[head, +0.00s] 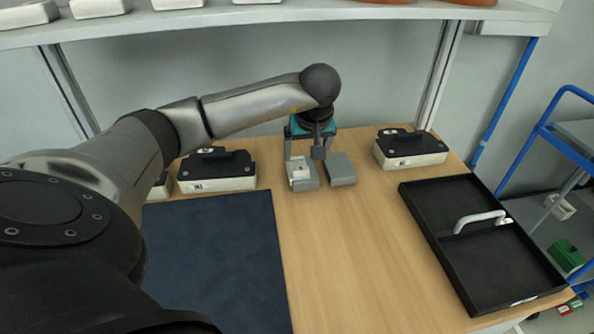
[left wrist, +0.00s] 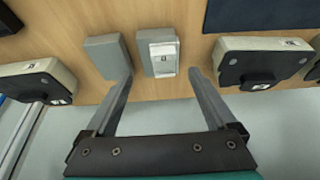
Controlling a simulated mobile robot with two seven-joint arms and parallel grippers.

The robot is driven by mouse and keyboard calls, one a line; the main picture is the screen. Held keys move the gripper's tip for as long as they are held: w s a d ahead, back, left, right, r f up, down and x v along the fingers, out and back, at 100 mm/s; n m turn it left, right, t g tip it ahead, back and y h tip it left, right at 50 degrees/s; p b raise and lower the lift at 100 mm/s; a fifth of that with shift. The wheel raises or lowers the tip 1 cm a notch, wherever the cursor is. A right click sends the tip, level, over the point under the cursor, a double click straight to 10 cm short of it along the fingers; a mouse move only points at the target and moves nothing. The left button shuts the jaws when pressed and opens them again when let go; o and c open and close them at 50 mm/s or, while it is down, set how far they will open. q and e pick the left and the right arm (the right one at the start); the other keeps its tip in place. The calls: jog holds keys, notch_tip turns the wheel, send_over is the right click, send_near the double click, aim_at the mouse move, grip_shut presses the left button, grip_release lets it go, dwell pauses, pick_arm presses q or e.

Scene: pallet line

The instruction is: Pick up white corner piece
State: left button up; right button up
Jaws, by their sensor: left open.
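A small white piece (head: 299,171), which looks like the white corner piece, lies on the left one of two grey blocks near the back of the wooden table. It also shows in the left wrist view (left wrist: 163,58), on the block (left wrist: 158,36) with the white top. My left gripper (head: 310,155) is open over the back of the table, close to the blocks. In the left wrist view its fingers (left wrist: 160,80) point toward the white piece, with nothing between them. The piece's exact shape is too small to tell. My right gripper is not in view.
A second grey block (head: 340,170) stands just right of the first. Black-and-white boxes stand left (head: 217,170) and right (head: 409,148). A dark mat (head: 225,260) covers the left front. A black tray (head: 425,222) holding a white handle (head: 480,219) lies right. Bare table lies between.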

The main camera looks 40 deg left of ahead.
aim_at(301, 168)
pick_arm(q)
jog(key=x, duration=0.7)
jog(key=shift+s+a+f+b, duration=0.1)
jog(key=shift+s+a+b, duration=0.05)
jog(key=shift+a+b, duration=0.25)
grip_shut()
dwell(0.4)
